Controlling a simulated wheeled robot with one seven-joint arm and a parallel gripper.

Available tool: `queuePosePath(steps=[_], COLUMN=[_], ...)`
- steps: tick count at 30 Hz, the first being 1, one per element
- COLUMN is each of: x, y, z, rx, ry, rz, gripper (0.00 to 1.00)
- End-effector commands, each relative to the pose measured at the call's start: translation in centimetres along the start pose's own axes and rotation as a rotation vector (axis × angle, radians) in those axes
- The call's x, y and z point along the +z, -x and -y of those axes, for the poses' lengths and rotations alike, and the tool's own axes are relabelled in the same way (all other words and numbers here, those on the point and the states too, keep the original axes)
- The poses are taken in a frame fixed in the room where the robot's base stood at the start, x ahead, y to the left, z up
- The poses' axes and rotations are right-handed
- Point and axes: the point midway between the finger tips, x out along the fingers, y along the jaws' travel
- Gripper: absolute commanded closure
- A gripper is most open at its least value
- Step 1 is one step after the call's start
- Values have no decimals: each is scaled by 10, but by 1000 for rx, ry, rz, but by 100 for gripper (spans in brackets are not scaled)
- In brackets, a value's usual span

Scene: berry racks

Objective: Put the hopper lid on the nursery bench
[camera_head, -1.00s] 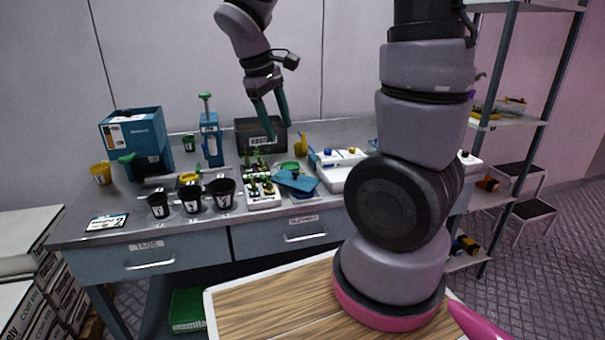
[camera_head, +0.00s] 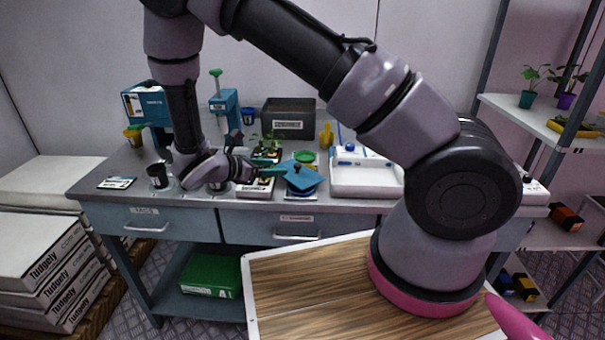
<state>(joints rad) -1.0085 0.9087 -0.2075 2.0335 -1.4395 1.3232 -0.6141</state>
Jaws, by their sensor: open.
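The blue lid (camera_head: 305,178) is a flat slab with a small dark knob. It sits at the front middle of the nursery bench (camera_head: 340,204), over a low stack whose lower parts I cannot make out. My gripper (camera_head: 276,171) is low over the bench, to the left of the lid, with its teal fingers pointing right toward the knob. It is open. Whether a finger touches the lid I cannot tell. My arm hides part of the bench's left side. The blue hopper machine (camera_head: 150,106) stands at the back left, partly behind my arm.
A dark bin (camera_head: 289,121) and a yellow cup (camera_head: 326,135) stand behind the lid. A white tray (camera_head: 365,178) stands close to its right. A black pot (camera_head: 158,176) and a label card (camera_head: 117,183) are at the front left. Shelves (camera_head: 560,135) stand at the right.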

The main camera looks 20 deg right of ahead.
Motion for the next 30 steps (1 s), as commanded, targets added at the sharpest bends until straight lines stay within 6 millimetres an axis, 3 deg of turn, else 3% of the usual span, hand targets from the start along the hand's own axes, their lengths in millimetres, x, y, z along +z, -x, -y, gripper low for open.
queuePosePath(steps=[7, 14, 22, 30], x=[1, 2, 4, 4], y=[-38, -58, -96, -103], z=[1, 2, 3, 2], rx=[-6, -5, -7, -4], ry=[-2, -3, -3, -4], rz=[0, -1, -2, -3], gripper=[35, 35, 35, 35])
